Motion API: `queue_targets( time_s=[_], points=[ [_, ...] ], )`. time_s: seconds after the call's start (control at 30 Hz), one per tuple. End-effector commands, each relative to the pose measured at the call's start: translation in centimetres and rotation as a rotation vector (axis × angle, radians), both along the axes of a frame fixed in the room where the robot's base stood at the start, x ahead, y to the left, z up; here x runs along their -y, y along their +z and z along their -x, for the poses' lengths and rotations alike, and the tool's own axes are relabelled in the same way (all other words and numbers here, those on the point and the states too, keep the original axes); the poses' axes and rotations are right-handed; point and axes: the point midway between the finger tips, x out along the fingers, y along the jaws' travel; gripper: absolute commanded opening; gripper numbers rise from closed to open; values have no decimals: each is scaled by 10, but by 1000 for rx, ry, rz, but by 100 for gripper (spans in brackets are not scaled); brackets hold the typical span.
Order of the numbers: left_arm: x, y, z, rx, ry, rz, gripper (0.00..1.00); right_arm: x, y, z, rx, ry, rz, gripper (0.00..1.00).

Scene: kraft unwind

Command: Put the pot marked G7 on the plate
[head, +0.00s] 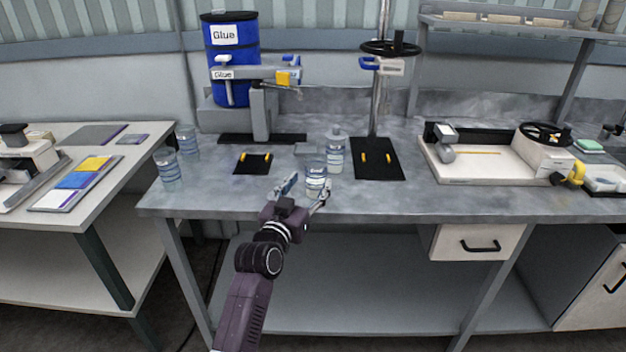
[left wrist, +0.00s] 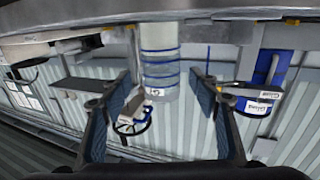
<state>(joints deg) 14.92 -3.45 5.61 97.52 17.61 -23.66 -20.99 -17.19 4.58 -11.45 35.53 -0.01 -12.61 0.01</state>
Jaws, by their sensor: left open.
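My left gripper (head: 306,191) is open at the front of the grey bench, close to a clear pot (head: 316,180) with blue bands. In the left wrist view the open fingers (left wrist: 160,92) stand either side of a blue-banded pot (left wrist: 159,62), with gaps on both sides. Its small label is too small to read surely. Another banded pot (head: 335,151) stands just behind, and two more, a front one (head: 168,166) and a back one (head: 187,141), stand at the bench's left end. I cannot tell which is G7. Two dark plates, left (head: 253,169) and right (head: 377,171), lie flat with yellow strips.
A glue stand with a blue drum (head: 231,60) rises behind the left plate. A post with a black handwheel (head: 390,48) stands behind the right plate. A white machine tray (head: 470,174) occupies the bench's right. Bare bench lies along the front edge.

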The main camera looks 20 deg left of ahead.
Motion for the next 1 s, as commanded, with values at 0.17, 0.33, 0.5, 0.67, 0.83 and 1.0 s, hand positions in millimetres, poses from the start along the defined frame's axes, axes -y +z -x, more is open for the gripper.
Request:
queue_targets(
  time_s=[0.17, 0.33, 0.5, 0.67, 0.83, 1.0],
  points=[
    [-1, -1, 17, 0, 0, -1, 56, 0, -1, 0, 0, 0, 0, 40],
    [-1, 0, 21, 0, 0, -1, 56, 0, -1, 0, 0, 0, 0, 40],
    [0, -1, 22, -2, -1, -2, 56, 0, -1, 0, 0, 0, 0, 40],
    [13, -31, 45, -31, -16, -23, 56, 0, -1, 0, 0, 0, 0, 40],
    [44, -145, 95, -189, -65, -50, 56, 0, -1, 0, 0, 0, 0, 40],
    [51, -308, 149, -471, -87, -69, 56, 0, -1, 0, 0, 0, -1, 40]
  ],
)
